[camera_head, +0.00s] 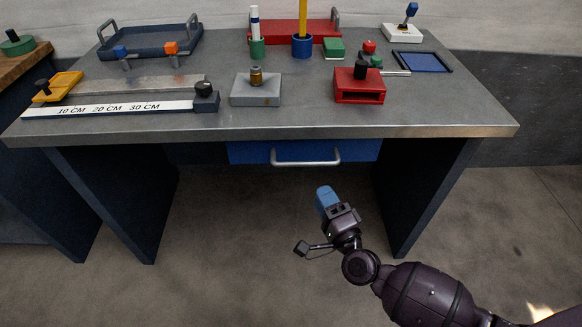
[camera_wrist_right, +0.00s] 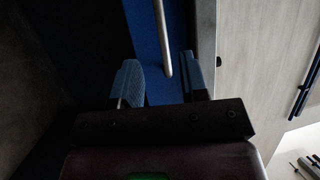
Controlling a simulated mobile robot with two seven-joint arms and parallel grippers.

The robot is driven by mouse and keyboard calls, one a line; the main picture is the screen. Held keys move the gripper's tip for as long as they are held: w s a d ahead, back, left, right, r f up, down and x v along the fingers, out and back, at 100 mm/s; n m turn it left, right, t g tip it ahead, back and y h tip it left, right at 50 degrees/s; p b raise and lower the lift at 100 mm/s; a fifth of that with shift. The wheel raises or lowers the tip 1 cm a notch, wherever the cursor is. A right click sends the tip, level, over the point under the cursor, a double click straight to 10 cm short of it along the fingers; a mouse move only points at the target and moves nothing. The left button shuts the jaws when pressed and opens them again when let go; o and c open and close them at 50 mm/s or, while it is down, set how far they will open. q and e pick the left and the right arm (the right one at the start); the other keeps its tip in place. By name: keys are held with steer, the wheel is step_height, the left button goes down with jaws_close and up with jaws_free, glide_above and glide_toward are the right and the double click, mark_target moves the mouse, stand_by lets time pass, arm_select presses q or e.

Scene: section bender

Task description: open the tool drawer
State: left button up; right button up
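The tool drawer (camera_head: 240,152) is a blue front under the tabletop in the head view. It looks shut, flush under the edge. Its pale bar handle (camera_head: 305,161) runs across its middle. My right gripper (camera_head: 325,194) has blue fingertips and is in front of and below the handle, apart from it in the head view. In the right wrist view the right gripper (camera_wrist_right: 160,80) is open, its two blue fingers spread. The handle (camera_wrist_right: 162,40) reaches down between the fingers in that picture, with no clear contact. My left gripper is not in view.
The grey workbench top (camera_head: 300,118) stands above the drawer, with dark side panels at both ends. A red block (camera_head: 358,90), a grey block (camera_head: 255,92) and a ruler (camera_head: 110,109) lie on top. The floor in front (camera_head: 240,260) is clear.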

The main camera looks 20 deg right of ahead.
mark_target(305, 163)
steer(key=x, duration=1)
steer(key=shift+w+r+b, duration=0.2)
steer(key=shift+w+b, duration=0.15)
jaws_close()
